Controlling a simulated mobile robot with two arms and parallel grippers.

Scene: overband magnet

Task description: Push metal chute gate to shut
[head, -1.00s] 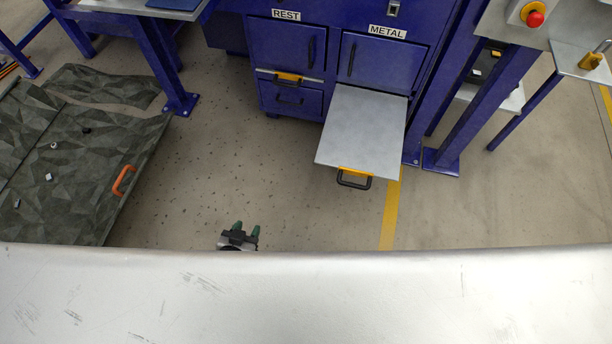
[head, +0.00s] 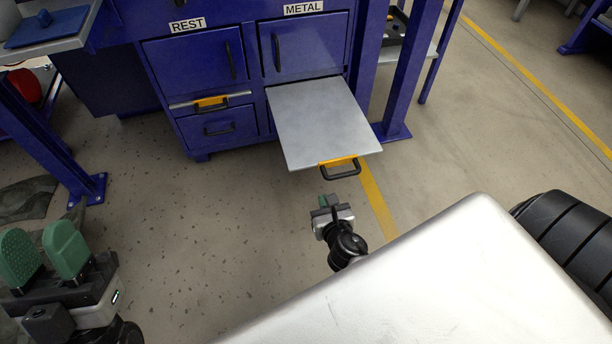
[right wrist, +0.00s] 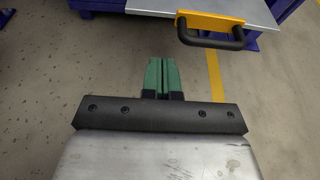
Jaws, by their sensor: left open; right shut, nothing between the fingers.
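The metal chute gate (head: 318,118) is a flat grey plate sticking out from the blue cabinet under the METAL label (head: 304,8). Its front edge has a yellow bracket and a black handle (head: 340,172). The handle also shows in the right wrist view (right wrist: 212,40), at the top right. My right gripper (head: 327,202) is below and slightly left of the handle in the head view, apart from it. Its green fingers (right wrist: 163,76) are shut with nothing between them. My left gripper (head: 45,255) is at the lower left, its green fingers apart and empty, far from the gate.
Beside the gate is the REST side (head: 187,25) of the cabinet, with a yellow-handled plate edge (head: 210,103) pushed in. A blue post (head: 397,80) stands right of the gate. Bare floor (head: 220,210) lies in front of the cabinet.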

